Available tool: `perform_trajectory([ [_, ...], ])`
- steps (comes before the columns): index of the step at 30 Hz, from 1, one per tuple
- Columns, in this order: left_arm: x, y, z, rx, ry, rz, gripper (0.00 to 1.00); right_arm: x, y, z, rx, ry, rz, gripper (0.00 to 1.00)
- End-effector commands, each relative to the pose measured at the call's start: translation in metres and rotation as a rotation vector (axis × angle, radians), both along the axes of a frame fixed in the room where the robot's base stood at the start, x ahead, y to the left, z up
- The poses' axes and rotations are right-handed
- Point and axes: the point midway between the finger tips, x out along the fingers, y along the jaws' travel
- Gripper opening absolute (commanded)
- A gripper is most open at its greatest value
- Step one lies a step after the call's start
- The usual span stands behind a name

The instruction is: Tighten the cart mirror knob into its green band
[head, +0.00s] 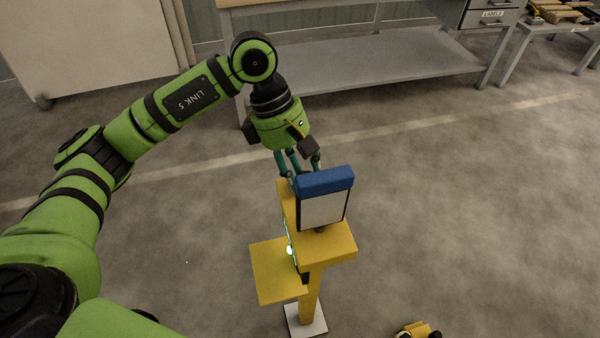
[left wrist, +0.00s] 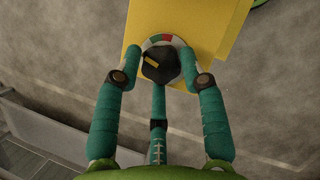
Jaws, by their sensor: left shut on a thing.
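The mirror knob (left wrist: 160,65) is a dark lobed knob with a yellow pointer mark, seen in the left wrist view on the yellow mount (left wrist: 190,18). A pale dial ring behind it shows a green part (left wrist: 154,40) and a red part (left wrist: 167,38). The pointer slants to the upper left; the fingers and knob hide the rest of the ring. My left gripper (left wrist: 163,66) is shut on the knob, with teal fingers on both sides. In the head view my left gripper (head: 298,168) reaches behind the mirror (head: 322,210), which has a blue top and hides the knob.
The yellow stand has a side plate (head: 275,272), a small green light (head: 290,250) and a pale foot (head: 306,320). A yellow object (head: 418,330) lies at the bottom edge. A grey workbench (head: 370,65) stands behind.

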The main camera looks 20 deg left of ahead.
Motion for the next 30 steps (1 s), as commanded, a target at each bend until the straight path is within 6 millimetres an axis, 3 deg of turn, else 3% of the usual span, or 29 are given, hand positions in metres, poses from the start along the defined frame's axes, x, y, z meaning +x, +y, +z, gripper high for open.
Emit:
perform_trajectory([
  [15,-0.0017,-0.0042,0.0021,-0.012,0.001,-0.027,0.08,0.0004,-0.0003,-0.0022,0.0,0.0,0.0,0.0],
  [16,-0.0017,-0.0041,0.002,-0.011,0.002,-0.028,0.53,0.0004,-0.0004,-0.0022,0.0,0.0,0.0,0.0],
  [17,-0.0017,-0.004,0.002,-0.011,0.002,-0.027,0.62,0.0005,-0.0002,-0.0022,0.0,0.0,0.0,0.0],
  [30,0.0007,0.0015,0.0087,-0.005,0.0,-0.02,0.62,0.0004,-0.0031,-0.0024,-0.004,0.0,0.003,0.0],
])
